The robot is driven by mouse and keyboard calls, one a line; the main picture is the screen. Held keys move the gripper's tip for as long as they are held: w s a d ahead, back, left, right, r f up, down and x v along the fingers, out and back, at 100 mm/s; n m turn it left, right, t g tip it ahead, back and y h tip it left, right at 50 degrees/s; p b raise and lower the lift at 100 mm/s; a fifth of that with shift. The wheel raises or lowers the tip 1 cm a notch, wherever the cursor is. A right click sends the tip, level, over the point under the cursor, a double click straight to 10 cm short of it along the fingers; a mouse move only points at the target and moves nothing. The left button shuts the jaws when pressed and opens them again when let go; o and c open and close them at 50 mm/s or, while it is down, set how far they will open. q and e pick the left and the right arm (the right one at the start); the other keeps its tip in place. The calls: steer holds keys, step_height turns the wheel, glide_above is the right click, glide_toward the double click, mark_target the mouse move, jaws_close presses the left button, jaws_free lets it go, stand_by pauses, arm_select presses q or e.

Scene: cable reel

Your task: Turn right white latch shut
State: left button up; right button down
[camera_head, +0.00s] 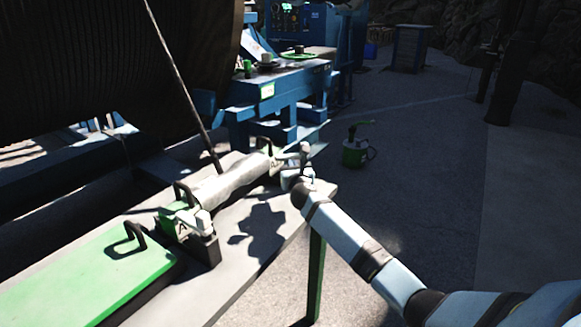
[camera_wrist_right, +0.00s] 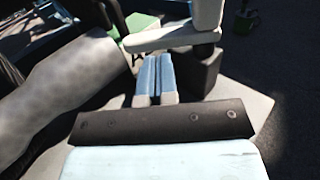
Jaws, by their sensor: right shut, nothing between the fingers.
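The right white latch (camera_wrist_right: 165,38) sits on a dark block (camera_wrist_right: 200,72) in the right wrist view. It has a long flat white arm reaching left and an upright white piece (camera_wrist_right: 207,12) at its right. In the head view the latch (camera_head: 292,156) is at the far end of the bench, partly hidden by my gripper and wrist. My right gripper (camera_wrist_right: 155,82) is shut and empty, its pale blue fingers together just below the latch arm; whether they touch it I cannot tell. It also shows small in the head view (camera_head: 288,172). My left gripper is out of view.
A grey wrapped cylinder (camera_head: 232,182) lies along the bench (camera_head: 255,262). A second white latch (camera_head: 197,220) and a green panel with a black handle (camera_head: 90,275) are nearer. A dark reel stands behind. A green can (camera_head: 355,152) stands on clear floor to the right.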

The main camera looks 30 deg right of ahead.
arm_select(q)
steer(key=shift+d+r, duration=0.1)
arm_select(e)
steer(key=shift+x, duration=1.45)
arm_select(q)
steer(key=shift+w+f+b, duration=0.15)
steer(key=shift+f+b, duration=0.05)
steer(key=shift+b, duration=0.35)
arm_select(e)
steer(key=shift+w+a+m+h, duration=0.1)
steer(key=shift+w+m+h, duration=0.05)
steer(key=shift+m+h, duration=0.2)
